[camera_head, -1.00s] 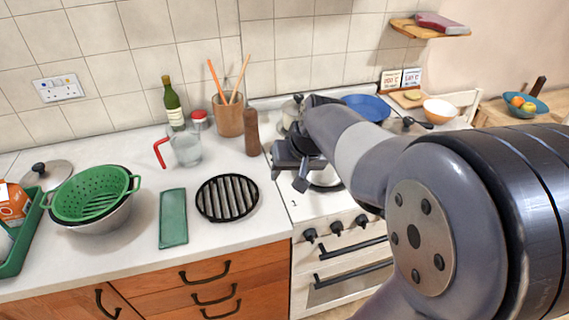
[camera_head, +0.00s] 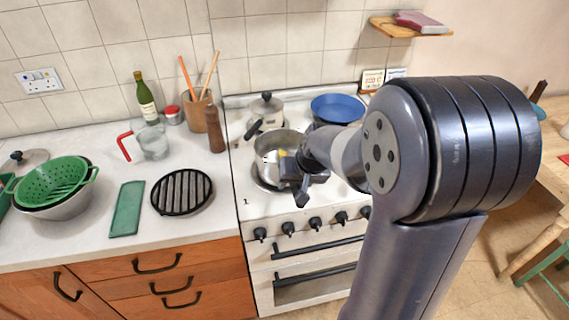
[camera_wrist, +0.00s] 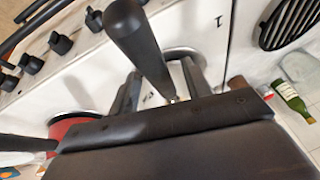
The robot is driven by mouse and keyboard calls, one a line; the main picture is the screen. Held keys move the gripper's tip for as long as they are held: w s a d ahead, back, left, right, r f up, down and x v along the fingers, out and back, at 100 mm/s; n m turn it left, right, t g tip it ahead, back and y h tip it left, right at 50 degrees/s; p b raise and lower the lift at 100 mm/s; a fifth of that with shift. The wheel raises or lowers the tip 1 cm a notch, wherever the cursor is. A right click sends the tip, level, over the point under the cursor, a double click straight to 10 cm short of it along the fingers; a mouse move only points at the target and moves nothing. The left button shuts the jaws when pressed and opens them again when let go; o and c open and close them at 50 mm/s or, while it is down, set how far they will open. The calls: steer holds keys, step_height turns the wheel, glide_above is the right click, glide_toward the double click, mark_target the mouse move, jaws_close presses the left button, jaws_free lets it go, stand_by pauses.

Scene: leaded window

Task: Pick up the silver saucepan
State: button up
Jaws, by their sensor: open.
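The silver saucepan (camera_head: 266,146) stands at the front left of the cooker, open at the top, with something small and yellow at its inside edge. My gripper (camera_head: 289,183) is at its front right side and hides part of it. In the wrist view a thick black handle (camera_wrist: 138,42) with a metal end runs between the two spread fingers of my gripper (camera_wrist: 160,88). It appears to be the saucepan's handle. The fingers are open and look apart from it.
A lidded pot (camera_head: 266,106) with a black handle stands just behind the saucepan. A blue pan (camera_head: 337,107) is at the back right. A pepper mill (camera_head: 215,130) and a black grill plate (camera_head: 182,191) are on the worktop left. Cooker knobs (camera_head: 288,229) line the front.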

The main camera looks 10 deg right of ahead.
steer(key=shift+x, duration=1.35)
jaws_close()
steer(key=shift+r, duration=0.15)
